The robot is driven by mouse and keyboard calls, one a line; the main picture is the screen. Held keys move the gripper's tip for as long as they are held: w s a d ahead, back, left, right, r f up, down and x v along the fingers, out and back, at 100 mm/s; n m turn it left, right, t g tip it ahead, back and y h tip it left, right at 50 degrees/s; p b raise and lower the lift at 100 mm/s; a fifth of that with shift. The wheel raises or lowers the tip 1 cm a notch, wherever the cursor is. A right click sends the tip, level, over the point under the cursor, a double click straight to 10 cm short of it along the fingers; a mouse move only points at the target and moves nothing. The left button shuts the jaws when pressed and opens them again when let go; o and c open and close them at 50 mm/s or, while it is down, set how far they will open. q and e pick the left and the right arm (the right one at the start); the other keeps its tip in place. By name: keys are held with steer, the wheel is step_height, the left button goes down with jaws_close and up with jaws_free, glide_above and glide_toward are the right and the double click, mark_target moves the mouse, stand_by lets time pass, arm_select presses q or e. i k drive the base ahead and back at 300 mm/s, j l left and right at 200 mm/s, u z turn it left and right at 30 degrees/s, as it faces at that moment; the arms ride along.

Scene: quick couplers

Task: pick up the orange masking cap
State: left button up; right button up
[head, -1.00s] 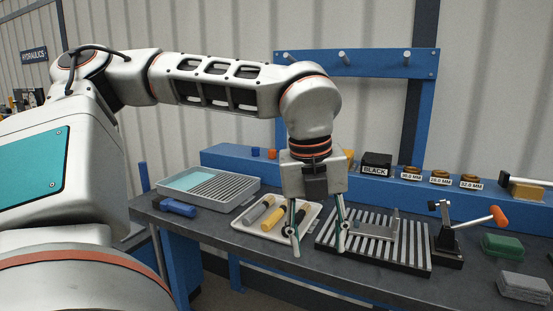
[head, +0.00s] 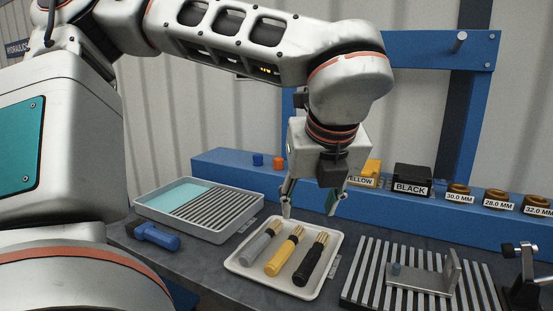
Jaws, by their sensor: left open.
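The orange masking cap (head: 279,163) is a small orange piece on top of the blue shelf at the back of the bench, just right of a blue cap (head: 257,160). My left gripper (head: 310,207) hangs pointing down, open and empty, in front of the shelf and to the right of the orange cap. Its fingertips appear above the back edge of the white tray and do not touch the cap. My right gripper is not in view.
The white tray (head: 238,263) holds grey, yellow and black cylinders. A drain tray (head: 150,206) and a blue-handled tool (head: 157,237) lie left. A slatted rack (head: 355,285) stands right. Yellow and black (head: 411,181) labelled blocks and brass rings (head: 497,197) line the shelf.

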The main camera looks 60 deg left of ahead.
mark_target(278, 162)
steer(key=i+j, duration=0.1)
steer(key=j, duration=0.25)
steer(key=i+j, duration=0.15)
steer(key=j, duration=0.2)
steer(key=i+j, duration=0.1)
steer(key=j, duration=0.25)
steer(key=i+j, duration=0.15)
steer(key=j, duration=0.2)
steer(key=i+j, duration=0.1)
steer(key=j, duration=0.25)
